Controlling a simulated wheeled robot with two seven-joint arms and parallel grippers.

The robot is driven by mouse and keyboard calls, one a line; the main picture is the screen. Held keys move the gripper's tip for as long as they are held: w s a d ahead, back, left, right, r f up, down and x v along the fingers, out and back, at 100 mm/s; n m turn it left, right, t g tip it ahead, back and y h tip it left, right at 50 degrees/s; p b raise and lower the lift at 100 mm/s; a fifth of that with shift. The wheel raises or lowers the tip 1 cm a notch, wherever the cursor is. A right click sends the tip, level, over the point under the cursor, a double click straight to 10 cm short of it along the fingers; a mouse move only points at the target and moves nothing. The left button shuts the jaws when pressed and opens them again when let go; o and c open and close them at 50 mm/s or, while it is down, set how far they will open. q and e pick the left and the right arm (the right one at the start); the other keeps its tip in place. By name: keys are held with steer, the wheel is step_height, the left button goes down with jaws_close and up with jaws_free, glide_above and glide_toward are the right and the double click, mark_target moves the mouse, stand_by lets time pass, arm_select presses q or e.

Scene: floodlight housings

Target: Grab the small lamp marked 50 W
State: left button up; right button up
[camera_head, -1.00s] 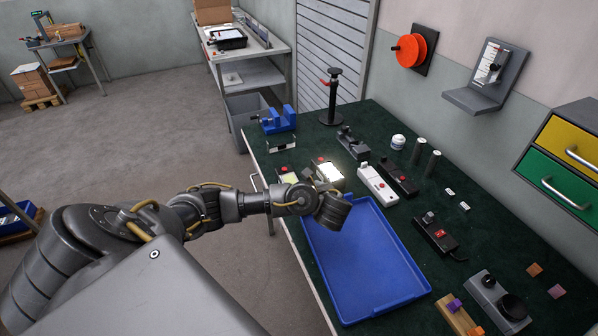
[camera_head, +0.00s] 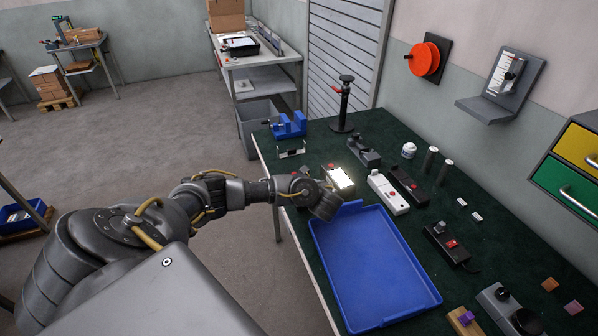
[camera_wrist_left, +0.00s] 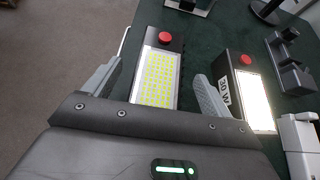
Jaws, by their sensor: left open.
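A small dark lamp with a yellow-green LED face and red button (camera_wrist_left: 157,80) lies between the spread fingers of my left gripper (camera_wrist_left: 156,74) in the left wrist view. The gripper is open; I cannot tell how far above the lamp it is. No wattage mark shows on this lamp. A second lamp, lit white with a red button (camera_wrist_left: 253,90), lies just right of the right finger. The lit lamp also shows in the head view (camera_head: 340,178), beside my wrist, which mostly hides the first lamp.
An empty blue tray (camera_head: 372,268) lies in front on the green bench. A white device (camera_head: 388,193) and dark devices stand right of the lamps. A blue vise (camera_head: 290,126) and a black stand (camera_head: 343,105) are behind. The bench's left edge is close to the arm.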

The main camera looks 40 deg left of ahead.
arm_select(q)
steer(key=shift+w+a+f, duration=0.3)
steer(key=shift+a+f, duration=0.1)
steer(key=shift+a, duration=0.15)
steer(key=shift+c, duration=0.4)
steer(key=c, duration=1.3)
steer(key=shift+r, duration=0.2)
